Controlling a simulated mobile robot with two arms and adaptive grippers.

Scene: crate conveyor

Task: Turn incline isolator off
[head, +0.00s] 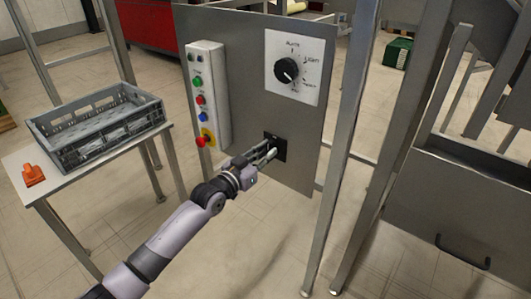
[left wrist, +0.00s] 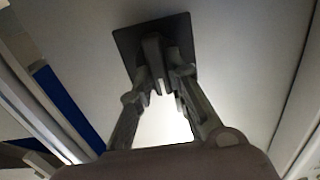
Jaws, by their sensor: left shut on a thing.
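A dark square plate (head: 279,143) is fixed low on the grey metal panel, and my left gripper (head: 268,154) reaches it from the lower left. In the left wrist view a grey lever (left wrist: 152,50) stands out from this plate (left wrist: 180,28). The left gripper (left wrist: 160,78) has its two fingers around the lever and is shut on it. I take it to be the isolator's lever; no label on it can be read. The fingers partly hide the lever in the head view. My right gripper is not in view.
Above the plate is a black rotary knob (head: 287,70) on a white labelled face. A white button box (head: 208,95) with coloured buttons and a red knob stands to its left. A grey crate (head: 98,122) and an orange object (head: 33,175) rest on a side table. Metal posts stand right.

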